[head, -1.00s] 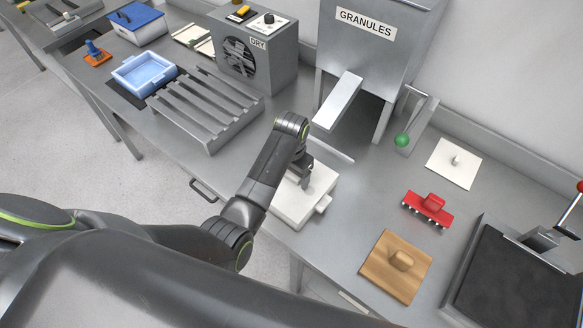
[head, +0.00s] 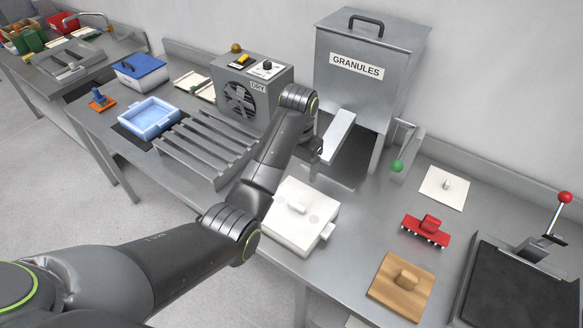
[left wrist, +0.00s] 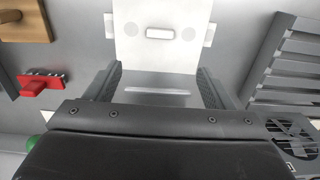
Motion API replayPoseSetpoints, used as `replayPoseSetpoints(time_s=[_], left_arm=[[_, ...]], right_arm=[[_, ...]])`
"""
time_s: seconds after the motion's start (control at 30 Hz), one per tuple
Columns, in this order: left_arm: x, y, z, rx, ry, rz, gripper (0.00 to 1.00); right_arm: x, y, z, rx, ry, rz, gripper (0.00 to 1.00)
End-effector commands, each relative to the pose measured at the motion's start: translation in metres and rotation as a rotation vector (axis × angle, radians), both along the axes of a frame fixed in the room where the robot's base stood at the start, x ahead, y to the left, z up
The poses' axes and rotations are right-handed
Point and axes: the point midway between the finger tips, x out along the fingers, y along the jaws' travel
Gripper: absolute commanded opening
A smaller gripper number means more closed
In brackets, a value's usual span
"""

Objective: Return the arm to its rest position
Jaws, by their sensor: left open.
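My left arm reaches in from the left in the head view. Its gripper (head: 318,148) is raised in front of the chute of the granules hopper, partly hidden by the wrist. In the left wrist view the gripper (left wrist: 160,88) shows two fingers spread apart with nothing between them. A white block with a handle, a mould-like box (head: 301,217), stands on the steel table just below the gripper, apart from it. The white box also shows beyond the fingertips in the left wrist view (left wrist: 161,52). My right gripper is in neither view.
The granules hopper (head: 355,92) and its chute (head: 338,136) stand close behind the gripper. The dryer box (head: 238,98) and slatted rack (head: 195,152) are to its left. A red stamp (head: 426,230), wooden block (head: 401,286) and black-topped press (head: 520,292) lie right.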

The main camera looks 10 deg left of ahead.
Motion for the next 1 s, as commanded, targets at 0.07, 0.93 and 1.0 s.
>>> replayPoseSetpoints(time_s=[0.07,0.93,1.0], left_arm=[[0.002,-0.001,0.004,0.0,-0.001,-0.001,0.76],[-0.103,0.086,-0.095,-0.027,-0.112,0.204,0.76],[-0.126,0.1,-0.105,-0.022,-0.136,0.237,0.76]], right_arm=[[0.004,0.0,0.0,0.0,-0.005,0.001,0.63],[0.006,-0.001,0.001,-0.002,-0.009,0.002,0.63],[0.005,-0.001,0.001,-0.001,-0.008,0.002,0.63]])
